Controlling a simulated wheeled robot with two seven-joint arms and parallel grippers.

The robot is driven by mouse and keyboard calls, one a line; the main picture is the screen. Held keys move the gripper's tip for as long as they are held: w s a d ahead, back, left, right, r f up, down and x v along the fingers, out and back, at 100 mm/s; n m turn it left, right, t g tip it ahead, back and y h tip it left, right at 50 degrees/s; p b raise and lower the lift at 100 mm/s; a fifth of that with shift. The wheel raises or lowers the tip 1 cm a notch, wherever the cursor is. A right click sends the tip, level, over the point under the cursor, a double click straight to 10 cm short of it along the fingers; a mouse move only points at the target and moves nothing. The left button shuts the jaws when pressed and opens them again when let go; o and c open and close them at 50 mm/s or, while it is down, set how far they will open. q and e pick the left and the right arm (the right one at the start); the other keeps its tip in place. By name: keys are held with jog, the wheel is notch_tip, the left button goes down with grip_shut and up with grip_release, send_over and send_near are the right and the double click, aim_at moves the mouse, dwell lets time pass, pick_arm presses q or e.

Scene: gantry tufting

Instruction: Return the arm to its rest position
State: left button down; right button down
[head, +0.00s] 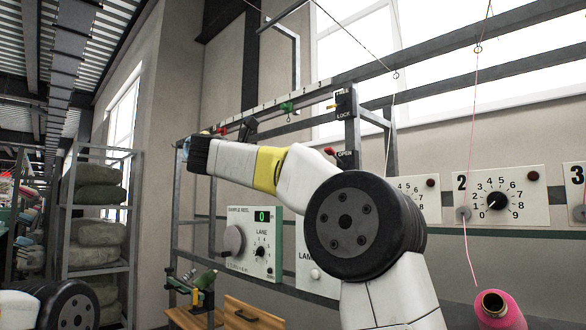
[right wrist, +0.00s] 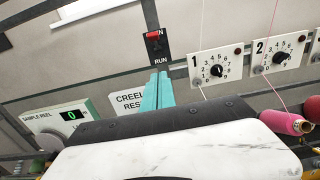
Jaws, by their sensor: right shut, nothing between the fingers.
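My right arm reaches up from the lower right of the head view, bends at a large dark joint and stretches to the left in front of the frame. Its far end with the dark wrist is raised, and the fingers are mostly hidden there. In the right wrist view my right gripper (right wrist: 161,78) shows two teal fingers side by side, shut and empty. They overlap the panel lettered CREEL RES (right wrist: 128,101) in the picture; I cannot tell whether they touch it. Of my left arm only a part shows at the lower left; its gripper is out of view.
A metal gantry frame (head: 352,135) with LOCK and OPEN levers stands behind my arm. A sample reel box (head: 248,222) hangs below. Numbered dials (head: 497,200) line the wall at right, above a pink yarn cone (head: 499,311). A red switch (right wrist: 153,37) sits above the fingertips.

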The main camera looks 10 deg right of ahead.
dwell(0.4)
notch_tip(320, 180, up, 8)
jog(key=n+t+y, duration=0.6)
jog(key=n+t, duration=0.4)
jog(key=n, duration=0.5)
jog(key=s+a+f+n+g+y, duration=0.1)
jog(key=s+f+n+g+y, duration=0.15)
jog(key=f+n+y, duration=0.4)
jog(key=s+a+f+n+g+y, duration=0.1)
jog(key=s+a+f+n+y, duration=0.15)
jog(key=f+n, duration=0.65)
jog(key=s+a+f+n+g+y, duration=0.1)
jog(key=s+f+n+g+y, duration=0.1)
jog(key=s+f+n+y, duration=0.5)
jog(key=s+d+f+n+g+h, duration=0.1)
jog(key=s+d+f+n+g, duration=0.2)
jog(key=f, duration=0.6)
jog(key=s+d+f+n+g+h, duration=0.2)
jog(key=s+f+n+g, duration=0.1)
jog(key=s+f, duration=0.5)
jog(key=s+d+f+n+g+h, duration=0.2)
jog(key=s+f, duration=0.3)
jog(key=f, duration=0.5)
jog(key=shift+s+d+n+g, duration=0.4)
jog(key=shift+d+n+g, duration=0.35)
jog(key=shift+d, duration=0.1)
